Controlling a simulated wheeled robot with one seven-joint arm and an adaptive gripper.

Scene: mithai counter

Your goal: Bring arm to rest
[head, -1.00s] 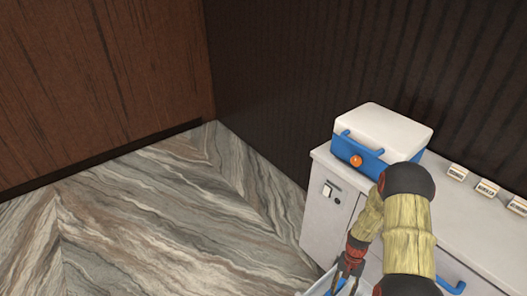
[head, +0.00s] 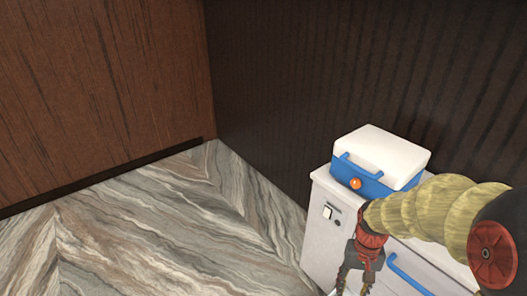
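My arm comes in from the right edge, with its yellow, wood-like links stretched across the counter. My gripper (head: 354,287) hangs downward at the bottom edge, in front of the cabinet's near left part. Its two dark fingers stand apart and I see nothing between them. The very tips are at or past the picture's edge.
A white box with a blue base and an orange knob (head: 376,159) stands on the white counter (head: 322,177), just behind my arm. A blue handle (head: 408,274) is on the cabinet front. Dark walls enclose the corner. The marbled floor (head: 170,230) at left is clear.

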